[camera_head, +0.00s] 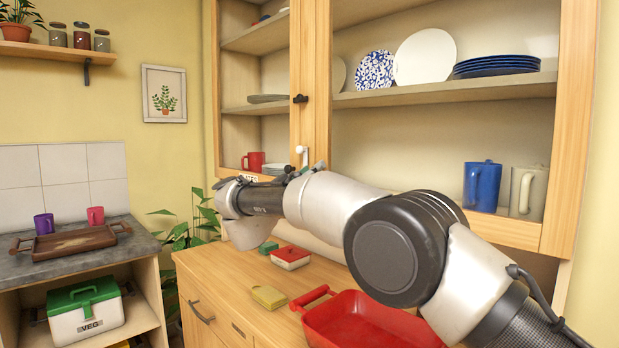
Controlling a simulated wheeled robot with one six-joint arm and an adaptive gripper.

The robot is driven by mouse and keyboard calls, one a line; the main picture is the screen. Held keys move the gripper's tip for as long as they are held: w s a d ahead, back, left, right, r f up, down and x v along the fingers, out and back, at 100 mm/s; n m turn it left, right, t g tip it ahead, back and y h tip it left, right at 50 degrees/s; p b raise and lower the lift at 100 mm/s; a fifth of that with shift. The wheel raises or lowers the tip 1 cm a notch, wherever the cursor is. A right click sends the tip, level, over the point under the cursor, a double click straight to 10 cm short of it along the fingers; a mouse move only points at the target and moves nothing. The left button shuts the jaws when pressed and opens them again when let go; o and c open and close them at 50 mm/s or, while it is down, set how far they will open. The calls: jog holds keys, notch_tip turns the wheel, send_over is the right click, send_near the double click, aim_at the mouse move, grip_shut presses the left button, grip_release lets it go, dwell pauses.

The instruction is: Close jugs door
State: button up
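The jugs compartment is on the right of the wooden wall cabinet. On its lower shelf stand a blue jug (482,187) and a grey, see-through jug (527,192). The front of this compartment looks open, and I cannot make out its door clearly. A wooden upright (310,60) with a small black knob (300,98) stands between the left and right compartments. A white knob-like piece (302,150) is low on this upright. My arm reaches left across the cabinet's lower edge. Dark parts of my gripper (292,174) show behind the forearm below the upright; its fingers are mostly hidden.
The left compartment holds a red mug (253,161) and plates. Plates (425,57) stand above the jugs. On the counter (215,262) below are a red dish rack or tub (365,322), a yellow sponge (269,297) and a small red-and-white box (291,257). A plant stands left.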

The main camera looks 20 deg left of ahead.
jog(key=v, duration=1.2)
jog(key=shift+a, duration=0.1)
